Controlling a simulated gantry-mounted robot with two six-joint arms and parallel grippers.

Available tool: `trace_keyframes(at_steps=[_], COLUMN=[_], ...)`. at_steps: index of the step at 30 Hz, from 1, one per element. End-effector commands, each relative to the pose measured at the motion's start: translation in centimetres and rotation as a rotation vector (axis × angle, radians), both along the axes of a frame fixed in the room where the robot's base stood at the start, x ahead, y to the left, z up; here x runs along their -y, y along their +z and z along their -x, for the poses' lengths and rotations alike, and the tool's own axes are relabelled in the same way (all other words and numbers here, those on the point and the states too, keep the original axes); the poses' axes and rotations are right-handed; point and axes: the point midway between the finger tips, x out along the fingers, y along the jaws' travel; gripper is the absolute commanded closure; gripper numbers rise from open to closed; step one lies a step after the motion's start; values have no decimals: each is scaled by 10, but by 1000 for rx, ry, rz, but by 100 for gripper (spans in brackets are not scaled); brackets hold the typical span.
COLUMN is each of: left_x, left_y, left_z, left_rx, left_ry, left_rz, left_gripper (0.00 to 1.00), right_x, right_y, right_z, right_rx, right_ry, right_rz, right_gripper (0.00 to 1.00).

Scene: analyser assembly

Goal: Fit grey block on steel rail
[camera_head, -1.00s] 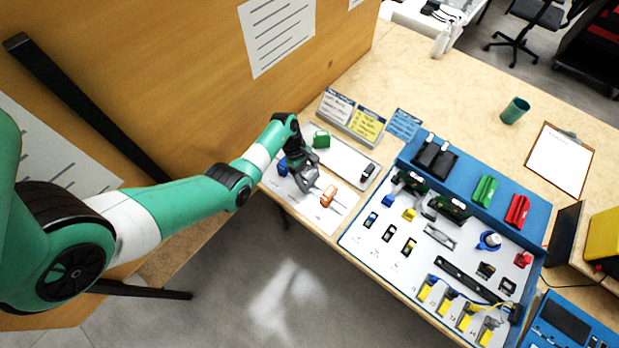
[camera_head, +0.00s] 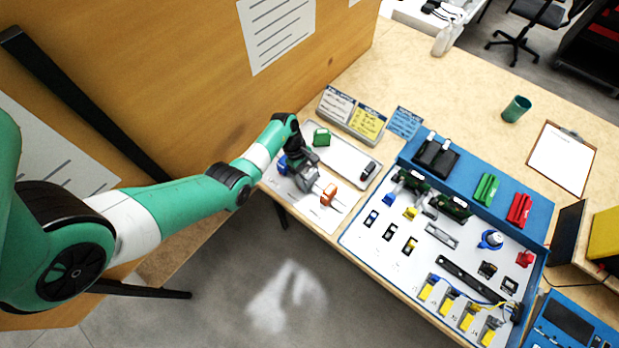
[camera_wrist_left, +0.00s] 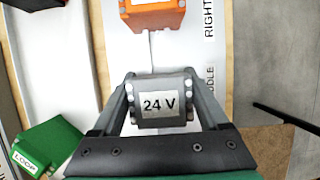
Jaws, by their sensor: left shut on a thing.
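The grey block (camera_wrist_left: 162,103), labelled 24 V, sits between the fingers of my left gripper (camera_wrist_left: 163,95) in the left wrist view. In the head view my left gripper (camera_head: 308,180) is shut on it, low over the white panel. A short bright piece of the steel rail (camera_wrist_left: 151,45) shows between the grey block and an orange block (camera_wrist_left: 152,14). The orange block (camera_head: 329,194) also shows in the head view, just right of the gripper. The grey block is in line with the rail, but its underside is hidden, so I cannot tell whether it is seated. My right gripper is out of view.
A blue block (camera_head: 283,165) is close left of the gripper. A green block (camera_head: 321,137) and a dark part (camera_head: 369,168) lie on the tray behind. A board (camera_head: 385,262) with many parts is to the right. The wooden wall (camera_head: 200,80) rises behind the arm.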

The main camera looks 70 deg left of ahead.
Motion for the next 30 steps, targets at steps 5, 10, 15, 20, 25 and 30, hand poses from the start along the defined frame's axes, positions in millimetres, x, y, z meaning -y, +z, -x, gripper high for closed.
trace_keyframes(at_steps=[5, 10, 15, 20, 25, 30], left_x=[0, 0, 0, 0, 0, 0], left_y=[-3, -4, -4, -4, -4, 1], left_z=[0, 0, 0, 0, 0, 0], left_rx=[1, 1, 1, 0, -1, 0], left_ry=[-1, 0, 0, 0, 0, 0], left_rz=[-1, 0, 0, 0, 0, 0], left_gripper=[90, 90, 6, 0, 0, 0], right_x=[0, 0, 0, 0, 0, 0], right_y=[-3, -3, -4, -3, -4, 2], right_z=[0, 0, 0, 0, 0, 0], right_rx=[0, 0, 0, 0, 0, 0], right_ry=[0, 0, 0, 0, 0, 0], right_rz=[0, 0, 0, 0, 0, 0], right_gripper=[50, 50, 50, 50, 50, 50])
